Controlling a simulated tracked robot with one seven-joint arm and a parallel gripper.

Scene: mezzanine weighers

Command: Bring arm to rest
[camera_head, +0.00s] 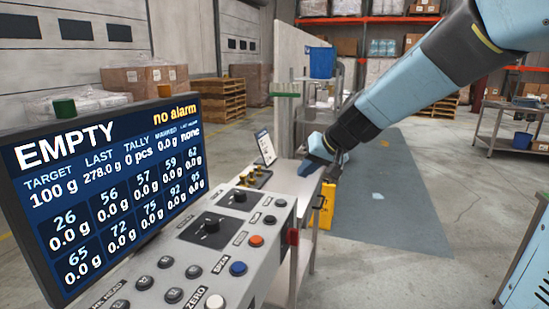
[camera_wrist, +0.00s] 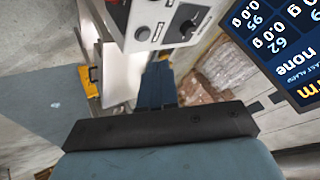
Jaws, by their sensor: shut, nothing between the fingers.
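My arm reaches in from the upper right of the head view, angled down to the left. My gripper (camera_head: 308,166) is shut and empty, with its blue fingers in the air near the far end of the control panel. In the wrist view my gripper (camera_wrist: 158,82) also shows its fingers together with nothing between them. The control panel (camera_head: 225,235) has knobs and coloured buttons and part of it shows in the wrist view. I cannot tell the exact gap between the fingertips and the metal table behind the panel.
The screen (camera_head: 110,190) at left reads EMPTY and no alarm. The metal table (camera_head: 290,180) stands beyond the panel, with a small display (camera_head: 265,148). A yellow stand (camera_head: 327,205) and a blue bin (camera_head: 322,62) are behind.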

